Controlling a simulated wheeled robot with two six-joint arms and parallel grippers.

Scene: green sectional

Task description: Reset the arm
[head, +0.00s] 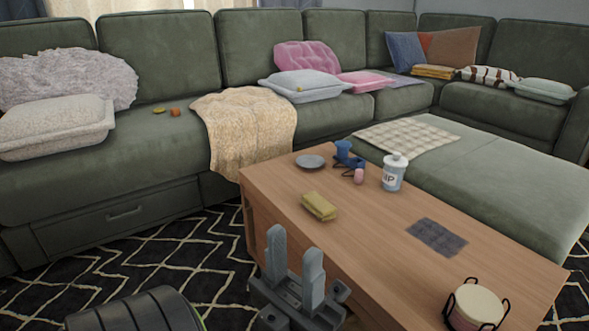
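My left gripper (294,265) shows at the bottom centre of the head view, in front of the near left side of the wooden coffee table (370,225). Its two grey fingers point up and stand apart with nothing between them. A dark, ridged part of my own arm (135,312) shows at the bottom left. My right gripper is not in the head view.
On the table are a yellow sponge (319,206), a grey plate (311,162), a pump bottle (393,172), a dark cloth (437,237) and a round container in a black holder (475,307). A green sectional (155,150) stands behind. Patterned rug (190,250) lies at left.

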